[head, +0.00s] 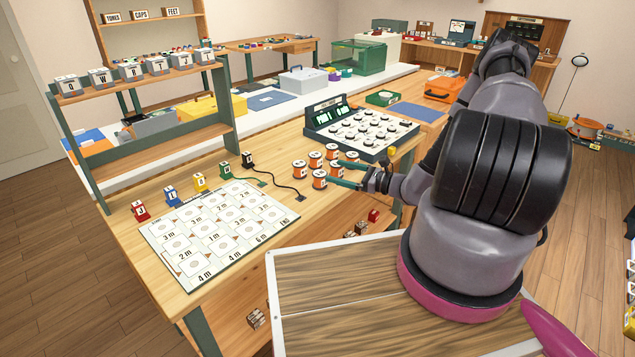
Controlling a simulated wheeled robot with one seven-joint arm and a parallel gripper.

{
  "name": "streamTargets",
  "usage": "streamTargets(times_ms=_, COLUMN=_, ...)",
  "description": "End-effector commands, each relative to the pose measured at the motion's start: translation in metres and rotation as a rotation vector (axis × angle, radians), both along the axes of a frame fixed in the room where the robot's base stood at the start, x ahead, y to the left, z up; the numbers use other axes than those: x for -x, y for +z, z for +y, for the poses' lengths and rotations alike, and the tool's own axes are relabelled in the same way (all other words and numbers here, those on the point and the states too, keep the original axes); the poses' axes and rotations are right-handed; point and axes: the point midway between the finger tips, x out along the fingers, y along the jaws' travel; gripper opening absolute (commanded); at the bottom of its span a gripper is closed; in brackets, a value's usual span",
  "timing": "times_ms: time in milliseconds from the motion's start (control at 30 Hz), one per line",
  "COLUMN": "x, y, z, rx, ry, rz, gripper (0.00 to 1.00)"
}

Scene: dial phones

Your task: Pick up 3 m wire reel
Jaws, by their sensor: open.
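Several small orange wire reels (299,169) with white tops stand in a cluster on the wooden workbench. Their printing is too small to read, so I cannot tell which is the 3 m reel. My gripper (338,173) reaches in from the right, low over the bench, at the right side of the cluster. Its two teal fingers are apart and point left at the reels. One front reel (319,179) is close to the fingertips; another reel (333,167) is between or just behind the fingers, and I cannot tell whether they touch it.
A board with a grid of length labels (215,229) lies left of the reels. A green-edged console with round dials (362,130) stands behind the reels. Bare bench lies in front of the reels.

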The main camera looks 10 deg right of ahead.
Motion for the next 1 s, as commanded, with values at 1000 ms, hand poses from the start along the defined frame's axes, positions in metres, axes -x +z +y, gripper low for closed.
streamTargets(times_ms=1000, x=-0.066, y=-0.034, z=0.06, rx=-0.072, ry=-0.124, rz=0.052, gripper=0.99)
